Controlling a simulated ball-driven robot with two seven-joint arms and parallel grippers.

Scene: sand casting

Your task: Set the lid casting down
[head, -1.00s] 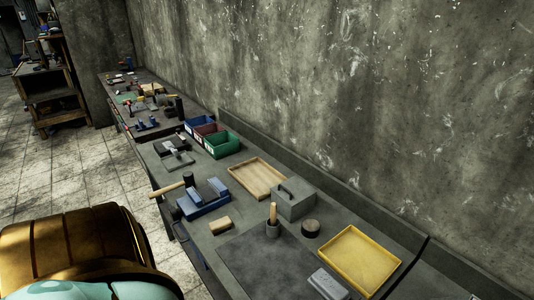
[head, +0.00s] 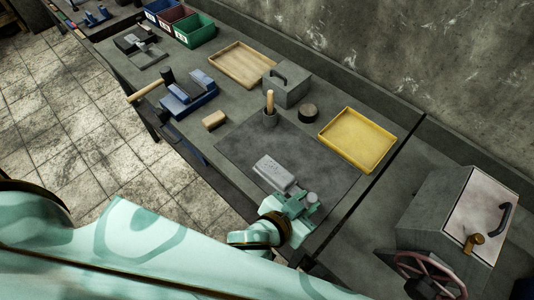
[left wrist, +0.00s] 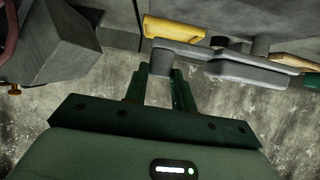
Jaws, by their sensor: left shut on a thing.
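The lid casting (head: 273,173) is a grey rectangular block with raised marks on top. In the head view it is over the dark mat (head: 245,145), towards the mat's right front part. My left gripper (head: 296,202) is shut on the casting's narrow end piece, at its lower right. My right gripper is not in view.
A yellow tray (head: 357,140) lies right of the mat. A grey box with a handle (head: 287,87), a dark round puck (head: 308,113) and a pot with a wooden handle (head: 270,117) stand behind. A machine with a red handwheel (head: 428,277) stands at right. The mat's middle is clear.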

